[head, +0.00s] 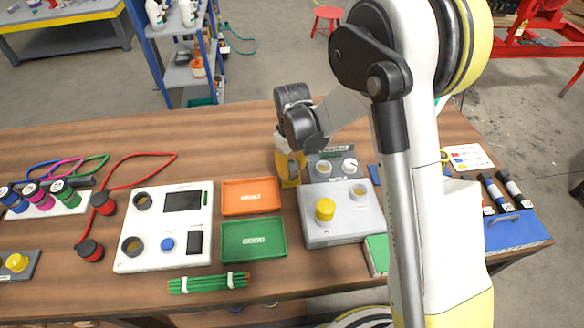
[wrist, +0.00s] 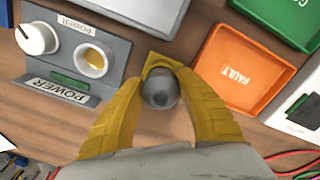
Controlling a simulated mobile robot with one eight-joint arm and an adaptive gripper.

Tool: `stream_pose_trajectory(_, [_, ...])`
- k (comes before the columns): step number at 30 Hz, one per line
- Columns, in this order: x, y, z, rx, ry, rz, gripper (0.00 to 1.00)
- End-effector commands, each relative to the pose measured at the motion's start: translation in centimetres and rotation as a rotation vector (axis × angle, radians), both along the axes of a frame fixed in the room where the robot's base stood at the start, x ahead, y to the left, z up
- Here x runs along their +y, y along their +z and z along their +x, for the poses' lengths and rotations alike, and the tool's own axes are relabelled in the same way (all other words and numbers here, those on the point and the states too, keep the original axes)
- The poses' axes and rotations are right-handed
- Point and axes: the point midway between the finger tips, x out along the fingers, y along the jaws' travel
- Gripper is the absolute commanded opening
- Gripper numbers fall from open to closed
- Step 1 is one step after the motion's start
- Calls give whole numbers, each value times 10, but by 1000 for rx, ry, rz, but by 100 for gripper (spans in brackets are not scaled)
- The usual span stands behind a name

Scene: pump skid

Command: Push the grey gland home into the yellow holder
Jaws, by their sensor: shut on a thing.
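The grey gland (wrist: 160,93) is a round, dark grey piece between the two yellow fingers of my gripper (wrist: 163,80) in the wrist view. The fingers are shut on its sides. The yellow holder (wrist: 162,60) shows just beyond the gland, its edge standing out past the fingertips. The gland overlaps it in this view, and I cannot tell how deep it sits. In the head view my gripper (head: 290,168) points down at the table between the orange tray and the grey panel box. The gland cannot be made out there.
The orange tray (head: 251,195) lies left of my gripper, with the green tray (head: 254,240) nearer. A white device (head: 166,226) lies farther left. Bare wood shows behind the trays.

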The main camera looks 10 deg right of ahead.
Motion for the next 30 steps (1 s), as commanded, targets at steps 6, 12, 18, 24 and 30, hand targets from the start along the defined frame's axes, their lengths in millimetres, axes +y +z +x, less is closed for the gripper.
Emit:
stream_pose_trajectory(6, [0,-5,0,0,0,0,4])
stream_pose_trajectory(12, [0,-9,0,0,0,0,4])
stream_pose_trajectory(18, [0,-13,0,0,0,0,4])
stream_pose_trajectory(24, [0,-13,0,0,0,0,4])
stream_pose_trajectory(30, [0,-13,0,0,0,0,63])
